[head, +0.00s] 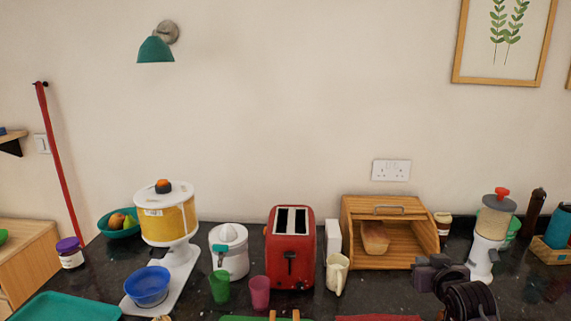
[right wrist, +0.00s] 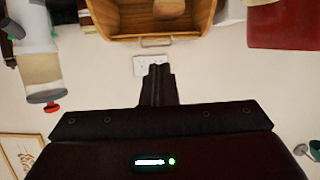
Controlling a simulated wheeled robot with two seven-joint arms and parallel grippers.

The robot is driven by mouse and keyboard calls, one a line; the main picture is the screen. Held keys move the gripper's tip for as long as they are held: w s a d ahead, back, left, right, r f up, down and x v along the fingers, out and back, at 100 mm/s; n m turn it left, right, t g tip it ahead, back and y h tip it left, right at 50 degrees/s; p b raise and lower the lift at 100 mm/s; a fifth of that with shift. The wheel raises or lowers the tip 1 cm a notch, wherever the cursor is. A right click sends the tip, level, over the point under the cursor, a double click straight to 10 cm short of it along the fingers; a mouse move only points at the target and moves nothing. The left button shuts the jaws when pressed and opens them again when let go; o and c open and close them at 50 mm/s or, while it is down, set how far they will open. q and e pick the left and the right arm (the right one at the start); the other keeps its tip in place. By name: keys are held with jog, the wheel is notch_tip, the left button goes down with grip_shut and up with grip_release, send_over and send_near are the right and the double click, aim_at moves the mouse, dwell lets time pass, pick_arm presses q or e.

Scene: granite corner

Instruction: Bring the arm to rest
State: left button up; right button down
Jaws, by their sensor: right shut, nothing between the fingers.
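My right gripper (head: 434,272) is dark and hangs over the counter at the lower right in the head view, in front of the bread box and left of a dispenser. In the right wrist view its fingers (right wrist: 158,84) are together with nothing between them. They stand out against the bare wall, below the socket in that upside-down picture. My left gripper is not in view.
A wooden bread box (head: 416,235) holding a loaf (head: 375,239), a red toaster (head: 290,262), a cream jug (head: 337,275) and a red-topped dispenser (head: 489,240) stand near my right arm. The dark counter is crowded; the wall above is mostly clear.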

jog(key=s+a+f+g, duration=0.2)
jog(key=s+f, duration=0.2)
jog(key=s, duration=0.1)
jog(key=s+a+f+n+g, duration=0.1)
jog(key=s+a+f+g, duration=0.1)
jog(key=s+a+f, duration=0.1)
jog(key=s+a+f+g, duration=0.1)
jog(key=s+a+f, duration=0.1)
jog(key=s+f, duration=0.3)
jog(key=shift+s+a+f+g, duration=0.1)
jog(key=shift+s+f+g, duration=0.1)
jog(key=shift+s, duration=0.55)
jog(key=shift+s+a+f+g, duration=0.1)
jog(key=shift+s+g, duration=0.1)
jog(key=shift+s, duration=0.5)
jog(key=s+a+f+n+g+y, duration=0.1)
jog(key=s+a+f+g, duration=0.15)
jog(key=s, duration=0.55)
jog(key=s+a+f+g, duration=0.1)
jog(key=s+a+g, duration=0.15)
jog(key=s, duration=0.65)
notch_tip(320, 180, down, 30)
jog(key=s+g, duration=0.1)
jog(key=s, duration=0.1)
jog(key=s+d+f+g, duration=0.1)
jog(key=s+d+f, duration=0.1)
jog(key=s+f, duration=1.6)
jog(key=shift+s+d+f+n+b, duration=0.25)
jog(key=shift+s+d+n+b, duration=0.1)
jog(key=shift+s, duration=0.4)
